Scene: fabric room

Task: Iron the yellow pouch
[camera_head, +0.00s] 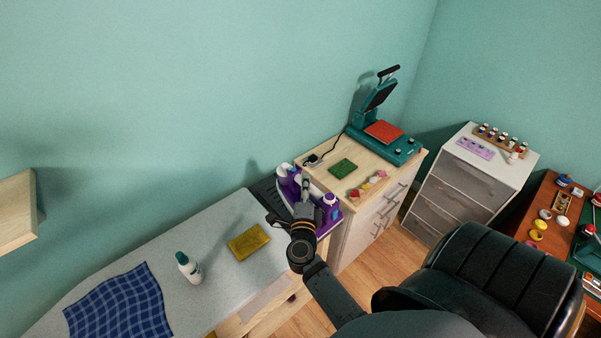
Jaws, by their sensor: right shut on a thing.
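The yellow pouch (249,241) lies flat on the grey ironing surface (215,225), left of my right gripper. My right gripper (299,194) is over the right end of that surface, at a purple and white iron (330,203). It is shut on the iron, and my gripper and wrist hide part of the iron's middle. The iron is at a dark rest (266,190); I cannot tell whether it touches the rest. My left gripper is not in view.
A spray bottle (189,267) and a blue checked cloth (119,305) are on the ironing surface. A teal heat press (385,130) and a green pouch (342,167) are on the wooden cabinet (312,176). A black chair (490,270) is at the lower right.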

